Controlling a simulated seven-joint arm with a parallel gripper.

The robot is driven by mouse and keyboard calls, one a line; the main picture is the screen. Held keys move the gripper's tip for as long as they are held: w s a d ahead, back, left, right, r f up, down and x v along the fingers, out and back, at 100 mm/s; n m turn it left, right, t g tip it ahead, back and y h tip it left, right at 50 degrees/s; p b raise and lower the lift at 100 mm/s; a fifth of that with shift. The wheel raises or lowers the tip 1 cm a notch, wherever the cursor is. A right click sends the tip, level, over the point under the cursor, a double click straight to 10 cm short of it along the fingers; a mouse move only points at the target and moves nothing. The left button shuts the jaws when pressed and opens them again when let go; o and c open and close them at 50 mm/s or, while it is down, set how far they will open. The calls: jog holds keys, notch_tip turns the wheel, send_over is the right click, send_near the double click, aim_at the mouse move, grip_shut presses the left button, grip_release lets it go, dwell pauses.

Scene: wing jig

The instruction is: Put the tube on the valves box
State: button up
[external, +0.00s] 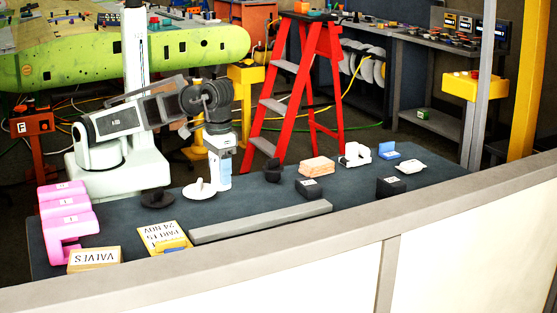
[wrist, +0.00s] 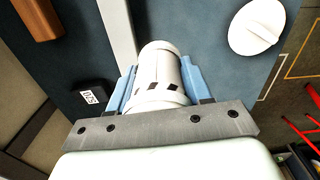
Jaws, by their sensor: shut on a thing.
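The tube is a white cylinder (wrist: 159,75) between the two blue fingers of my gripper (wrist: 158,85) in the wrist view. My gripper (external: 220,163) is shut on it. In the external view the gripper points down over the middle-left of the dark table, and the white tube (external: 222,180) shows below it; I cannot tell if it touches the table.
A wooden parts box (external: 163,237) stands right of the valves box. Pink blocks (external: 66,213) line the left edge. A grey bar (external: 262,221) lies along the front. A white disc (external: 199,189) and a black disc (external: 157,199) lie left of the gripper. Black boxes (external: 309,187) stand right.

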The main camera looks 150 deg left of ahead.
jog(key=w+d+r+m, duration=0.1)
jog(key=w+d+m, duration=0.15)
jog(key=d, duration=0.55)
jog(key=w+d+r+m, duration=0.1)
jog(key=w+d, duration=0.3)
jog(key=d, duration=0.4)
notch_tip(320, 180, up, 6)
jog(key=n, duration=0.3)
send_over(94, 258)
jog(key=shift+f, duration=4.9)
jog(key=o, duration=1.1)
jog(key=shift+f, duration=0.15)
jog(key=shift+o, duration=0.2)
